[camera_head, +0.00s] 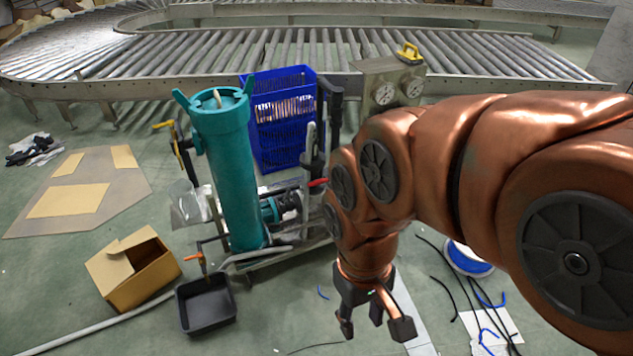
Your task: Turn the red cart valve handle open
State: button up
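A teal cylinder unit stands on a wheeled cart (285,255) in the middle. A small red handle (317,183) shows on the cart's right side, just left of my arm; its right part may be hidden behind the arm. A smaller orange-red tap (202,262) sits low on the left, above a black tray. My gripper (374,324) points down over the floor, below and right of the red handle and apart from it. Its dark fingers are spread and hold nothing.
A blue crate (282,140) stands behind the teal cylinder (230,170). The black tray (207,303) and an open cardboard box (135,268) lie at left. Loose cables and a blue spool (468,260) lie at right. A roller conveyor (230,55) crosses the back.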

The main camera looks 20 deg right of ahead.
aim_at(316, 182)
jog(key=k, duration=0.6)
jog(key=z, duration=0.55)
jog(key=i, duration=1.05)
jog(key=u, duration=0.7)
jog(key=i, duration=0.45)
jog(key=u, duration=0.5)
